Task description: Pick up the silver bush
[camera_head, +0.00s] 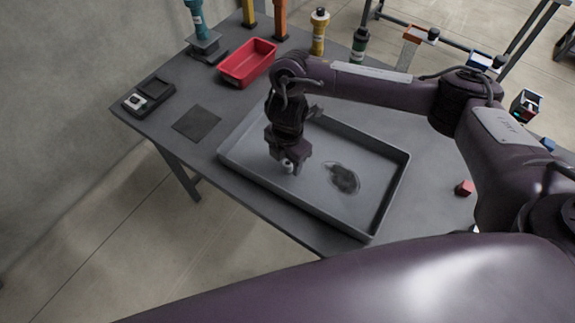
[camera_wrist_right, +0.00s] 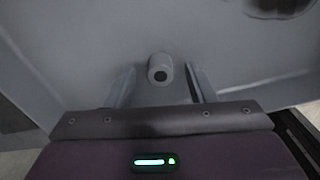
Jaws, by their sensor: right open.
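The silver bush (camera_wrist_right: 160,69) is a small grey cylinder with a dark hole in its end. In the right wrist view it lies just ahead of and between the two open fingers of my right gripper (camera_wrist_right: 162,85), with a gap on both sides. In the head view the bush (camera_head: 287,165) shows small and pale inside the large grey tray (camera_head: 388,195), at the tip of my right gripper (camera_head: 287,168). The right gripper points down over the tray's left part. Part of the bush is hidden by the gripper in the head view. My left gripper is out of view.
A dark patch (camera_head: 343,178) lies on the tray floor right of the gripper. A red bin (camera_head: 247,63), a dark square mat (camera_head: 197,123) and a black fixture (camera_head: 149,97) are to the left. Several coloured posts stand at the back. A red block (camera_head: 464,188) lies right of the tray.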

